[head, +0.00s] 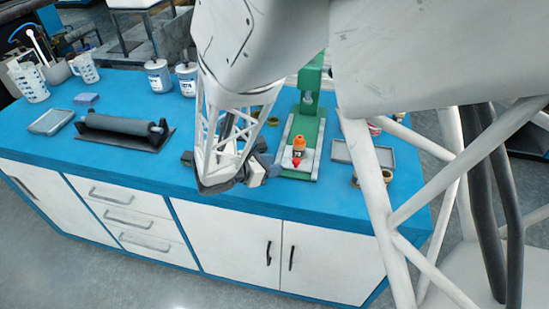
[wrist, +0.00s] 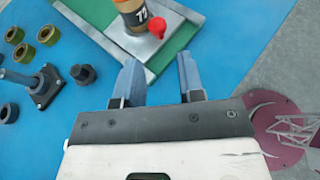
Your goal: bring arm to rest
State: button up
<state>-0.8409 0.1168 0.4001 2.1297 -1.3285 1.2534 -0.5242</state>
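My gripper (wrist: 160,80) shows in the wrist view with its two blue-grey fingers apart and nothing between them. In the head view my arm hangs over the front of the blue bench (head: 225,200), and its end is just left of the green press (head: 308,125); the fingers are mostly hidden there. A small orange bottle with a red tip (head: 298,146) stands upright on the press's metal plate. In the wrist view the bottle (wrist: 135,16) is beyond the fingertips, apart from them.
A dark roller on a stand (head: 118,130), a grey tray (head: 50,122) and white jugs (head: 29,82) are at the left. Another grey tray (head: 370,155) lies right of the press. Green-brown rings (wrist: 48,34) and a dark post on a base (wrist: 42,85) lie left of my gripper.

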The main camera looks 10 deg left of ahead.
jog(key=shift+d, duration=0.1)
jog(key=s+d+r+m+g+y, duration=0.1)
jog(key=s+d+r+m+g, duration=0.2)
jog(key=d, duration=0.4)
jog(key=s+d+r+m+g, duration=0.1)
jog(key=d+r+m+g, duration=0.1)
jog(key=d+r+m, duration=0.5)
jog(key=s+d+r+m+g+y, duration=0.1)
jog(key=s+d+r+m+g, duration=0.15)
jog(key=d, duration=0.55)
jog(key=s+d+r+m+y, duration=0.3)
jog(key=s+d+r+m, duration=0.1)
jog(key=s+m, duration=0.3)
jog(key=s+d+r+m+y, duration=0.4)
jog(key=s+d+m, duration=0.2)
jog(key=s+m, duration=0.1)
jog(key=shift+s+d+m+t, duration=0.25)
jog(key=shift+s+m+t, duration=0.1)
jog(key=shift+s, duration=0.05)
dwell(1.1)
